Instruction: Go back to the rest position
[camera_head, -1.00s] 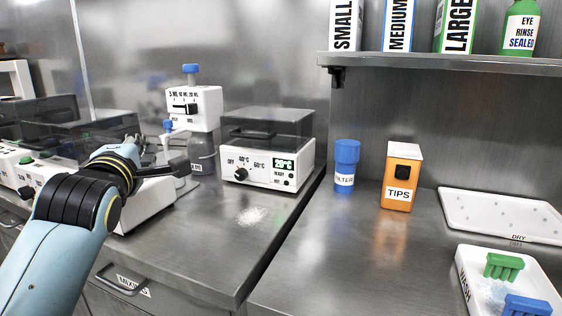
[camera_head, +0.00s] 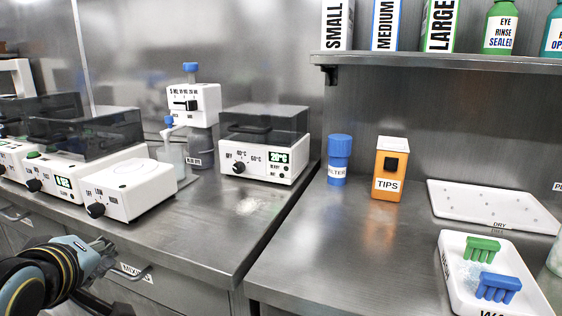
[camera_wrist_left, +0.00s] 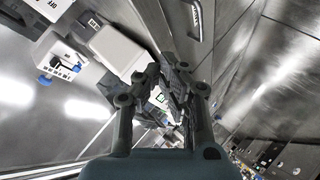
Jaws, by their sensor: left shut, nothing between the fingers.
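My left gripper (camera_head: 104,250) is low at the left of the head view, in front of the bench's front edge and the drawer labelled MIXING (camera_head: 137,272). It is shut and holds nothing. In the left wrist view its fingers (camera_wrist_left: 172,85) point away from the camera, with the bench devices beyond them. My right gripper is in neither view.
On the left bench stand a white stirrer (camera_head: 130,187), a dispenser (camera_head: 194,105) and a heater with a dark lid (camera_head: 262,150). A blue filter bottle (camera_head: 339,160), orange tips box (camera_head: 389,170), dry tray (camera_head: 440,205) and wash tray (camera_head: 452,285) stand right.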

